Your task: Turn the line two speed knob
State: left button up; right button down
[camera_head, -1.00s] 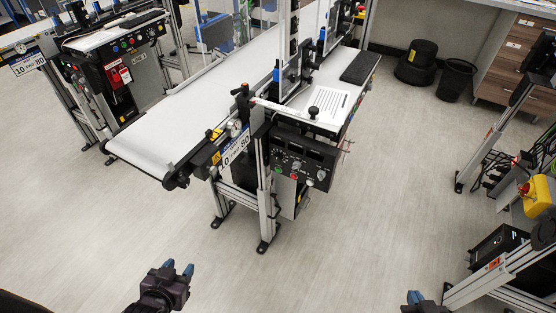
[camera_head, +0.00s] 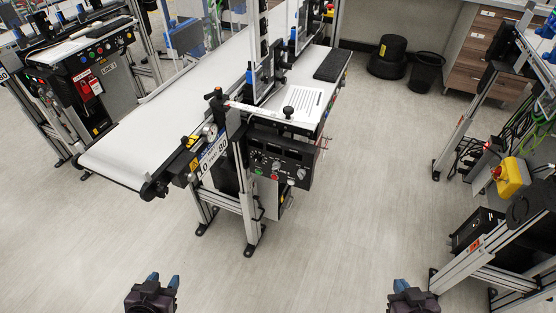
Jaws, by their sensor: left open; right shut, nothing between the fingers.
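A black control panel (camera_head: 281,156) with several small knobs and buttons is on the front of the middle conveyor's frame. A light-coloured knob (camera_head: 301,174) shows at its lower right, and a red button (camera_head: 275,177) is near its lower edge. I cannot read the labels, so I cannot tell which knob is line two's speed knob. My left gripper (camera_head: 163,281) is open and empty at the bottom edge, well short of the panel. My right gripper (camera_head: 401,286) is shut and empty at the lower right, also apart from the panel.
The middle conveyor's white belt (camera_head: 150,135) runs toward the back. Another conveyor's panel (camera_head: 95,65) stands at the left. At the right are a metal frame (camera_head: 490,262) and a yellow box with a red button (camera_head: 511,177). The floor (camera_head: 330,235) before the panel is clear.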

aim_at(256, 159)
jog(key=l+u, duration=0.1)
jog(key=u, duration=0.3)
jog(key=i+l+u, duration=0.1)
jog(key=u, duration=0.25)
jog(key=l+u, duration=0.15)
jog(key=u, duration=0.25)
jog(key=l+u, duration=0.15)
jog(key=u, duration=0.25)
